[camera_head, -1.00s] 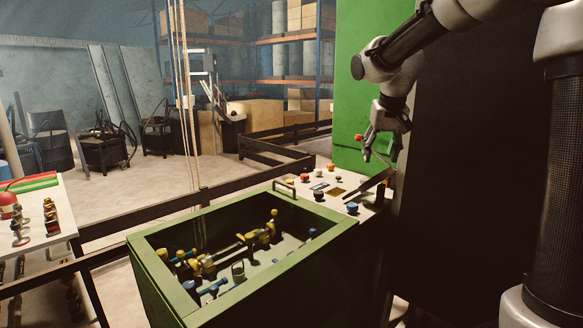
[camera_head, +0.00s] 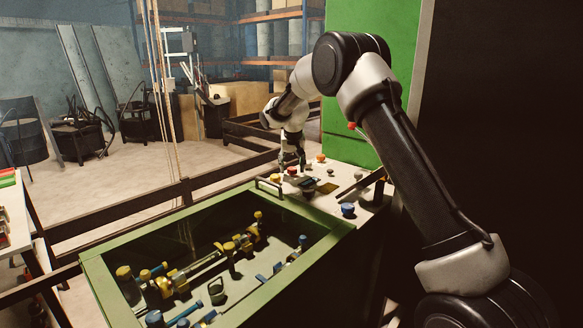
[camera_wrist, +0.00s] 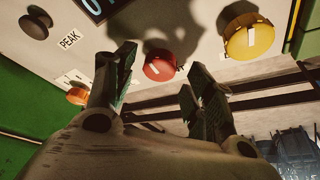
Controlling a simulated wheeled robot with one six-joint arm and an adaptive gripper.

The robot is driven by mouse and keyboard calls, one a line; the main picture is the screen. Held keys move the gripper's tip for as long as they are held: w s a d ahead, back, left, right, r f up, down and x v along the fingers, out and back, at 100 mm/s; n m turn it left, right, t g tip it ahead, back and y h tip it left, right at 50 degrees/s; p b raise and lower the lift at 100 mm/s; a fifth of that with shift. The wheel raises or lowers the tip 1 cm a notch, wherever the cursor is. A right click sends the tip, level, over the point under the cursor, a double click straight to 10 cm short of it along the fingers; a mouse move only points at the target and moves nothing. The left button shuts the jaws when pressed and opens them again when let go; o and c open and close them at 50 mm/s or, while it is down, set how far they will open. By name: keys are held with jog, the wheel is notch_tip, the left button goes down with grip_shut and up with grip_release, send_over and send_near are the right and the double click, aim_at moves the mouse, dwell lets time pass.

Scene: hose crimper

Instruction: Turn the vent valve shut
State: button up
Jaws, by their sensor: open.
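My gripper (camera_head: 290,160) is open and empty over the far left part of the control panel (camera_head: 345,187). In the wrist view a red round knob (camera_wrist: 164,67) with a white mark shows between my two open fingers, apart from them. A yellow knob (camera_wrist: 248,40) with a white mark is right of it. An orange knob (camera_wrist: 77,96) shows partly behind my left finger. No readable label names the vent valve, so I cannot tell which knob it is. The red knob also shows in the head view (camera_head: 292,171), just beneath the fingers.
A black knob (camera_wrist: 36,24) stands beside a PEAK label. A blue knob (camera_head: 347,209) is at the panel's near edge. The open green bin (camera_head: 100,280) holds yellow and blue fittings. A dark rail (camera_head: 215,178) runs behind; a green wall (camera_head: 375,110) stands right.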

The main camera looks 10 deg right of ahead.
jog(key=shift+w+f, duration=0.25)
jog(key=shift+f, duration=0.35)
jog(key=shift+d, duration=0.1)
jog(key=c, duration=1)
